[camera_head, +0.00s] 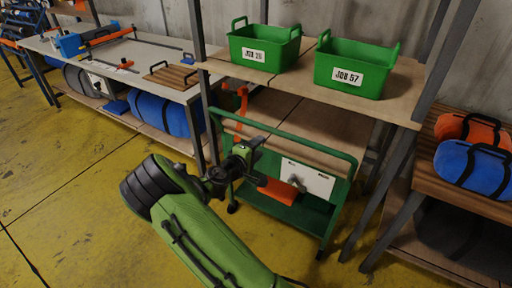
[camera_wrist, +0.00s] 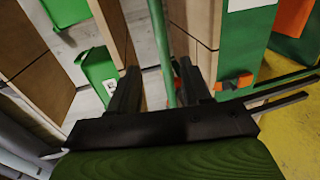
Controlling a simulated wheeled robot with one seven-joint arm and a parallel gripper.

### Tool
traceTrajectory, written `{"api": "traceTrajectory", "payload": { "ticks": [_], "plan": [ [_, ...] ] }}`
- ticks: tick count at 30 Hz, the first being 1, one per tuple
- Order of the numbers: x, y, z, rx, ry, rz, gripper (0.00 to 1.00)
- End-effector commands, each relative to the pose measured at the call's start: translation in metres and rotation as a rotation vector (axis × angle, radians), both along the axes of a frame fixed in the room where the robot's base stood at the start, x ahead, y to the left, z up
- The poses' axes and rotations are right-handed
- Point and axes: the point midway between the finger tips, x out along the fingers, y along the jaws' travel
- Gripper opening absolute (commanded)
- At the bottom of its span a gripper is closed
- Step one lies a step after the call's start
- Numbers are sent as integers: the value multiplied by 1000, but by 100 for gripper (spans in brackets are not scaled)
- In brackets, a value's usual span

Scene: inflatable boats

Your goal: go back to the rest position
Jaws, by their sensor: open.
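My gripper (camera_head: 250,150) is in the middle of the head view, just in front of the upper rail of a green cart (camera_head: 325,222). In the wrist view its two dark fingers (camera_wrist: 158,92) stand apart with nothing held. The cart's green rail (camera_wrist: 162,45) runs through the gap between them in that view. I cannot tell whether the rail lies between the fingers or beyond them.
Two green bins, JOB 26 (camera_head: 264,50) and JOB 57 (camera_head: 353,75), stand on a wooden shelf (camera_head: 300,85) above the cart. A workbench (camera_head: 150,62) with tools is at the left. Blue (camera_head: 470,168) and orange (camera_head: 468,130) rolls lie at the right. Yellow floor (camera_head: 60,180) is open at the left.

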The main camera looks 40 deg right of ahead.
Motion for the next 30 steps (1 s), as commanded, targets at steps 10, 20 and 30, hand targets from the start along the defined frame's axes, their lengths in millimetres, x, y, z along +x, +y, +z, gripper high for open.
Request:
{"api": "traceTrajectory", "payload": {
  "ticks": [10,20,30],
  "plan": [
    [-3,9,2,-1,0,0,48],
    [-6,8,5,21,-12,-12,48],
    [-79,78,75,762,-255,-235,48]
  ]
}}
